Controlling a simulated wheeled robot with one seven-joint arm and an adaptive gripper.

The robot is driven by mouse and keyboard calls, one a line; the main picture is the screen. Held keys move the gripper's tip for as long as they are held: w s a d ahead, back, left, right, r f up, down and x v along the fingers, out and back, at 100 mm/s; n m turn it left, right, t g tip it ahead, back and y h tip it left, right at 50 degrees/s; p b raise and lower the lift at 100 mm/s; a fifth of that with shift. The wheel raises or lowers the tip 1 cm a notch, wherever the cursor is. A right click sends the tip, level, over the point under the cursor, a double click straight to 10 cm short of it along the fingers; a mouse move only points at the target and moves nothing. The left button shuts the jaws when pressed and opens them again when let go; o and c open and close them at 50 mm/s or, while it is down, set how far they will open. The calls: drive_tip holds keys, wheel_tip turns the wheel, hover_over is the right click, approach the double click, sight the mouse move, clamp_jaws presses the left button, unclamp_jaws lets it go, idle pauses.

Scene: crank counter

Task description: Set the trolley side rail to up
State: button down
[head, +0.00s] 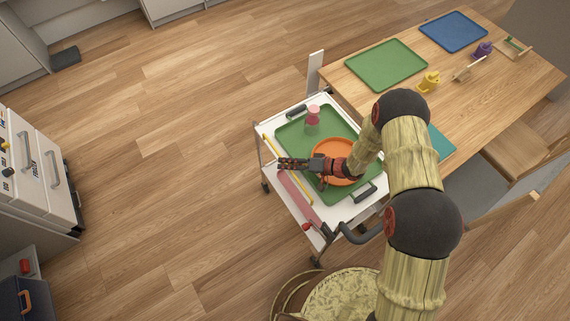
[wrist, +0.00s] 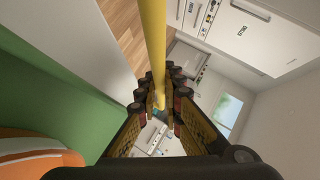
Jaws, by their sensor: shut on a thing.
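The white trolley (head: 326,213) stands at the left end of the wooden table. A yellow bar, its side rail (head: 301,191), runs along the trolley's left side. My gripper (head: 282,163) is over that side and covers part of the rail. In the wrist view the yellow rail (wrist: 154,45) passes between the fingers of my gripper (wrist: 158,108), which is shut on it. I cannot tell the rail's exact height from these views.
A green tray (head: 290,133) on the trolley holds an orange plate (head: 327,148) and a pink-topped cup (head: 312,112). A pink strip (head: 297,198) and a red knob (head: 306,227) are at the trolley's left front. The wooden table (head: 440,106) adjoins right; floor at left is clear.

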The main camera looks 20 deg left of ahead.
idle(0.4)
drive_tip(key=c, duration=1.9)
unclamp_jaws()
